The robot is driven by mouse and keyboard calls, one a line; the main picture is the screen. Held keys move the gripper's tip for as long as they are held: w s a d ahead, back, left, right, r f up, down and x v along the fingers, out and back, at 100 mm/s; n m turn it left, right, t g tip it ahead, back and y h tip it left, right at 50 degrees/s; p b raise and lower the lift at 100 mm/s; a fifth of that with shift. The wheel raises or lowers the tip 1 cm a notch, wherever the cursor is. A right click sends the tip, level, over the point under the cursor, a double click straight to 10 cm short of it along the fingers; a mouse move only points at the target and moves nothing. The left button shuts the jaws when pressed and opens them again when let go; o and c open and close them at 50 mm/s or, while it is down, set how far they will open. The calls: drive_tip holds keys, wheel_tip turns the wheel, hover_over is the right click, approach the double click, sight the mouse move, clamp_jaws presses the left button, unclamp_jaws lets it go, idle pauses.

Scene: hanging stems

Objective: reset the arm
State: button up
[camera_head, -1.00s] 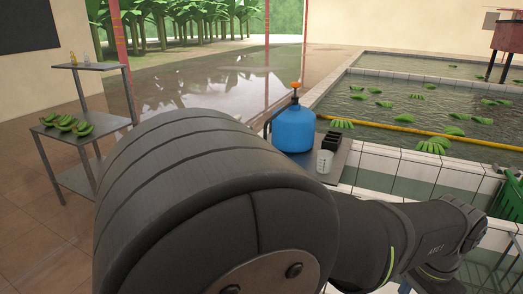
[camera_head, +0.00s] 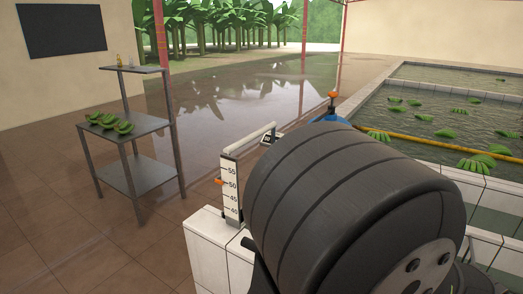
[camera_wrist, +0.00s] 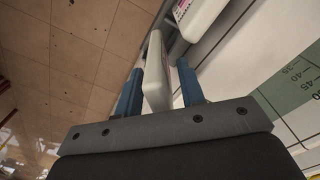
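My gripper (camera_wrist: 160,88) shows in the wrist view. Its two blue fingers stand apart, so it is open. A white bar-like part (camera_wrist: 156,70) appears between the fingers in that view; I cannot tell how far beyond them it lies, and no finger is seen closed on it. In the head view my own dark arm fills the lower right, and my gripper is hidden there.
A white measuring gauge (camera_head: 231,190) stands on a tiled wall (camera_head: 207,250) close left of my arm. My arm mostly hides a blue container (camera_head: 328,118). A steel table (camera_head: 150,127) with green bananas (camera_head: 108,122) stands left. Wet floor is clear behind it. Water basins lie right.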

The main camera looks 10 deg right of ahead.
drive_tip(key=shift+f, duration=0.25)
wheel_tip(320, 180, up, 13)
wheel_tip(320, 180, down, 14)
drive_tip(key=shift+r, duration=0.1)
wheel_tip(320, 180, up, 6)
drive_tip(key=shift+f, duration=0.25)
drive_tip(key=shift+s+a+r, duration=0.1)
drive_tip(key=shift+s+r, duration=0.1)
drive_tip(key=shift+s, duration=0.05)
